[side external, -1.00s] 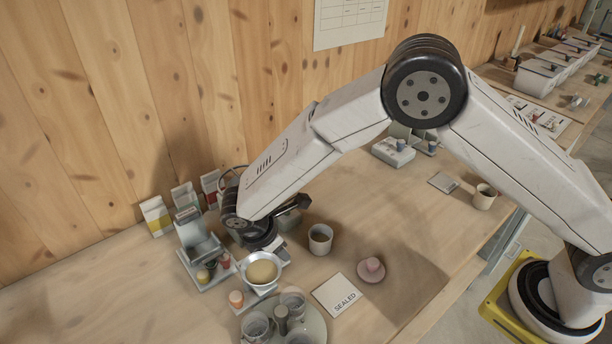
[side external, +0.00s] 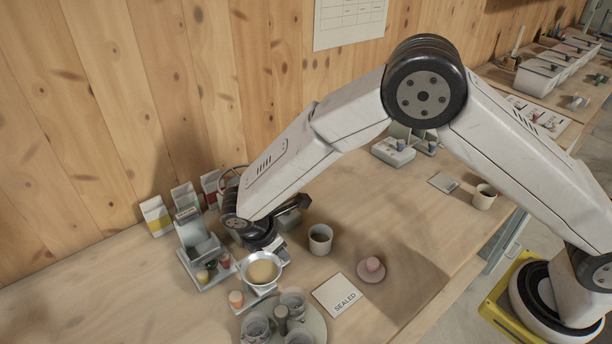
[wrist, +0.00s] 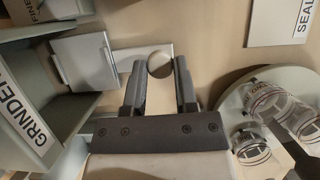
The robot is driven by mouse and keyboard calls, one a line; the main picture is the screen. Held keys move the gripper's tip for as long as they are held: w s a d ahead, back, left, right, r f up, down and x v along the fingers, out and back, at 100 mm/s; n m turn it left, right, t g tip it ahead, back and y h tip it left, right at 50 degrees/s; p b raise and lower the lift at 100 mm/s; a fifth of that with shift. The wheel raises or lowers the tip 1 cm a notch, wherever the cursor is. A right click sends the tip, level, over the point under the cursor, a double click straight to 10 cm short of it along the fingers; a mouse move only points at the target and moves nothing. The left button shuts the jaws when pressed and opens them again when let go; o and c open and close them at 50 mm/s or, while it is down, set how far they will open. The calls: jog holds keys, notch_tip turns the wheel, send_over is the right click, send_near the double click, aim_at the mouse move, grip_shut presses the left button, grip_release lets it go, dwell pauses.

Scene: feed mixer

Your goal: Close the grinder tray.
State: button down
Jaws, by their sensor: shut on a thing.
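The grinder (wrist: 30,105), a grey housing with a GRINDER label, is at the left of the wrist view. A grey tray-like panel (wrist: 84,60) sticks out beside it towards my gripper. In the side external view, a grey machine (side external: 197,240) that looks like the grinder stands left of my wrist. My gripper (wrist: 159,70) has its fingers on either side of a small round pale thing (wrist: 160,64) and is shut on it. I cannot tell whether this thing belongs to the tray. My wrist hides the fingertips in the side external view.
A dark-filled cup (side external: 320,238) and a SEALED card (side external: 338,294) are to the right. Cartons (side external: 157,215) line the wall.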

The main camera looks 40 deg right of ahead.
jog(key=shift+w, duration=1.8)
jog(key=shift+c, duration=1.9)
grip_release()
jog(key=shift+r, duration=0.1)
jog(key=v, duration=0.7)
jog(key=shift+a+r, duration=0.2)
jog(key=shift+r, duration=0.1)
jog(key=shift+d+r, duration=0.1)
